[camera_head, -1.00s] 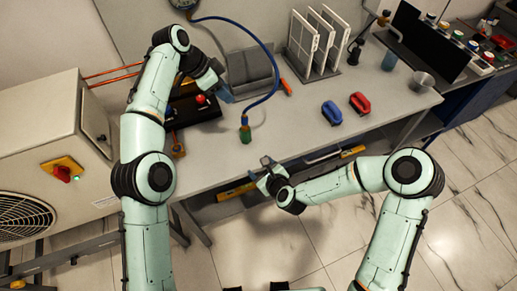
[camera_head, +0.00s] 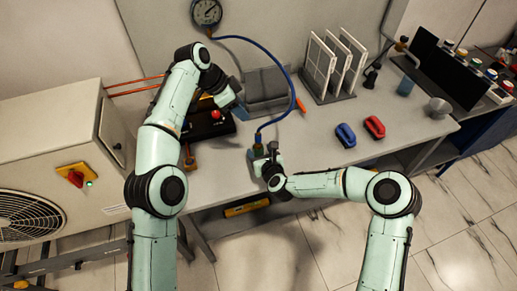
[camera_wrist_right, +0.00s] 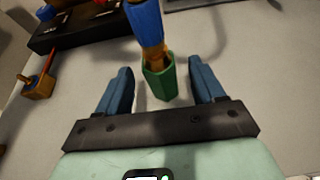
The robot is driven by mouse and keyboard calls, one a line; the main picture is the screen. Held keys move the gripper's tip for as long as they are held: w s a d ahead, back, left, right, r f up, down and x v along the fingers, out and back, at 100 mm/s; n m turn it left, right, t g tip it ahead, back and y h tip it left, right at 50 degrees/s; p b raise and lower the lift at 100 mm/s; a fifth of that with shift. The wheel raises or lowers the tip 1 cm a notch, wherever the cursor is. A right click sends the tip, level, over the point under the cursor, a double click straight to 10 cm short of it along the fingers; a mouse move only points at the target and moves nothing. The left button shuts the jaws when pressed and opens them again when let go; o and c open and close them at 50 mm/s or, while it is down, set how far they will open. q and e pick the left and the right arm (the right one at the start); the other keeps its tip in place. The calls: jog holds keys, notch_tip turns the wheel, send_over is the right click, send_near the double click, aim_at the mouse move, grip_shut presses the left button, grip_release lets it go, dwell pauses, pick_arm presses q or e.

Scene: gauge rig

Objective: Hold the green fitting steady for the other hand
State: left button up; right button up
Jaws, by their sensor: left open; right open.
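The green fitting (camera_wrist_right: 158,82) hangs at the end of the blue hose (camera_head: 283,85), with a brass-coloured part above it. In the right wrist view it lies between the two blue fingers of my right gripper (camera_wrist_right: 160,90), with a gap on each side. In the head view my right gripper (camera_head: 262,156) is at the hose's lower end, by the table's front edge, and largely covers the fitting. My left gripper (camera_head: 231,97) is open, above the table near the black box, apart from the fitting.
A black box with a red knob (camera_head: 215,114) sits at the left of the table. A blue clamp (camera_head: 346,135) and a red clamp (camera_head: 375,127) lie to the right. White panels (camera_head: 333,62) stand behind. A gauge (camera_head: 206,12) is on the wall.

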jog(key=shift+x, duration=1.45)
jog(key=c, duration=1.3)
jog(key=shift+o, duration=0.2)
